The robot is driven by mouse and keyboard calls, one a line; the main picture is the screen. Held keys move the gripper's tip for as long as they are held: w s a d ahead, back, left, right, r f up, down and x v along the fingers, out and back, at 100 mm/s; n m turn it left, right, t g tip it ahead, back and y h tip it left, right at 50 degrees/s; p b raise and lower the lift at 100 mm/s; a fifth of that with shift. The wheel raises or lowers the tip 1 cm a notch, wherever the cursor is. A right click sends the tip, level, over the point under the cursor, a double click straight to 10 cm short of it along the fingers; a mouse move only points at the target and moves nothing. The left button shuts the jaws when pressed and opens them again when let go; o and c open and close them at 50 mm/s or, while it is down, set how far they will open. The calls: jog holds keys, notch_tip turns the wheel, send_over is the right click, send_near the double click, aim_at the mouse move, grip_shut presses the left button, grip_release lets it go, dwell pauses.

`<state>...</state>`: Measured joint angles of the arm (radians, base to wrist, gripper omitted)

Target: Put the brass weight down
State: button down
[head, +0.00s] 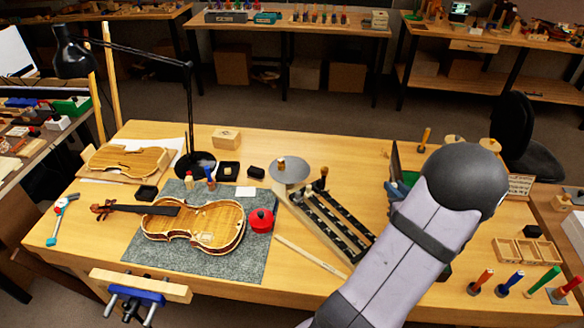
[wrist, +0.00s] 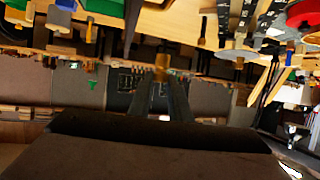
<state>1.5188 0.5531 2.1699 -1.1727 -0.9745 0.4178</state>
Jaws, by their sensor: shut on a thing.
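The brass weight (wrist: 162,66) is a small brass-coloured piece at the fingertips of my gripper (wrist: 162,82) in the wrist view. The two dark fingers are shut on it, one on each side. It seems to be held above the bench, but its height is hard to judge. In the head view my arm hides both the gripper and the held weight. A round grey plate (head: 290,174) stands near the middle of the bench (head: 330,150), with a small brownish piece (head: 281,164) on it.
A violin (head: 205,224) and a red pot (head: 261,220) are on a grey mat (head: 150,262) at left. A dark slotted rack (head: 325,220) lies between plate and arm. A green-lined case with a raised lid (head: 395,160) is partly behind my arm. Handled tools (head: 510,284) stand at right.

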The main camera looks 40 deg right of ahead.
jog(key=w+a+f+n+t+y+b, duration=0.1)
jog(key=w+a+f+n+y, duration=0.25)
jog(key=w+a, duration=0.5)
jog(key=w+a+f+n+t+y+b, duration=0.1)
jog(key=w+a+f+n+y, duration=0.3)
jog(key=a, duration=0.8)
jog(key=w+a+f+n+g+y+b, duration=0.1)
jog(key=a+f+n+y, duration=0.15)
jog(key=a, duration=0.75)
jog(key=w+a+f+n+g+y, duration=0.1)
jog(key=a+f+n+y, duration=0.2)
jog(key=a, duration=0.6)
jog(key=w+d+r+m+t+h+b, duration=0.1)
jog(key=w+d+r+m+b, duration=0.1)
jog(key=w+d+r, duration=1)
jog(key=w+d+r+m+h, duration=0.1)
jog(key=d+m+h, duration=0.3)
jog(key=d, duration=0.5)
jog(key=w+d+r+m+h, duration=0.1)
jog(key=w+d+m+h, duration=0.3)
jog(key=d, duration=0.5)
jog(key=shift+d+r+m+h, duration=0.4)
jog(key=shift+m+h, duration=0.2)
jog(key=shift+h, duration=0.4)
jog(key=shift+w, duration=0.1)
